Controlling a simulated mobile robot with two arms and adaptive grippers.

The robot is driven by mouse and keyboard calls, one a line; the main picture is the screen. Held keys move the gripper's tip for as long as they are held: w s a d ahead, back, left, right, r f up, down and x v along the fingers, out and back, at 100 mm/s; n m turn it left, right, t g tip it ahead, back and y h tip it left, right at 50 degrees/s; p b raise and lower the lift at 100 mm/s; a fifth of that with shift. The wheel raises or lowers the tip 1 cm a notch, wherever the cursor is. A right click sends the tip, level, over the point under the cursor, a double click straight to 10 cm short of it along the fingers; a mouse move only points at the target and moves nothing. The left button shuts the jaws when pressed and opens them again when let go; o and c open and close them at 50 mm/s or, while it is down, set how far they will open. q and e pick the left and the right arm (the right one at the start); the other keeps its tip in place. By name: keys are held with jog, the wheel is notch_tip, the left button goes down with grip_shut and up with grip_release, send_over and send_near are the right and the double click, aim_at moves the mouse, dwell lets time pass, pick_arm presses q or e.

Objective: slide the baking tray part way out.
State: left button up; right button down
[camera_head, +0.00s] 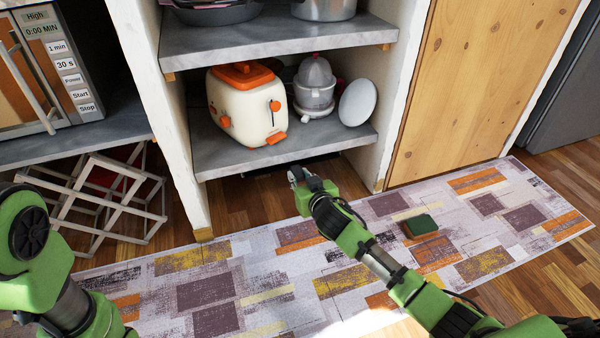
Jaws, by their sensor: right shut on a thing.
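The baking tray (322,159) shows only as a thin dark strip in the floor-level gap under the lowest shelf; most of it is hidden under that shelf. My right gripper (296,175) reaches in from the lower right and is shut on the tray's front edge. Its fingertips are small and partly in shadow. My left arm shows at the left edge, but its gripper is out of view.
A cream and orange toaster (246,104), a grey juicer (314,84) and a white plate (358,102) stand on the shelf (225,158) above. A patterned rug (240,285) covers the floor in front, with a green sponge (420,226) on it. A folding rack (105,205) stands at left.

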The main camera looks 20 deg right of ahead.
jog(key=shift+s+r, duration=0.1)
jog(key=shift+s, duration=0.5)
jog(key=shift+s+d+p, duration=0.1)
jog(key=shift+s+p, duration=0.8)
jog(key=shift+s, duration=0.4)
jog(key=shift+s+p, duration=0.6)
jog(key=shift+s, duration=0.75)
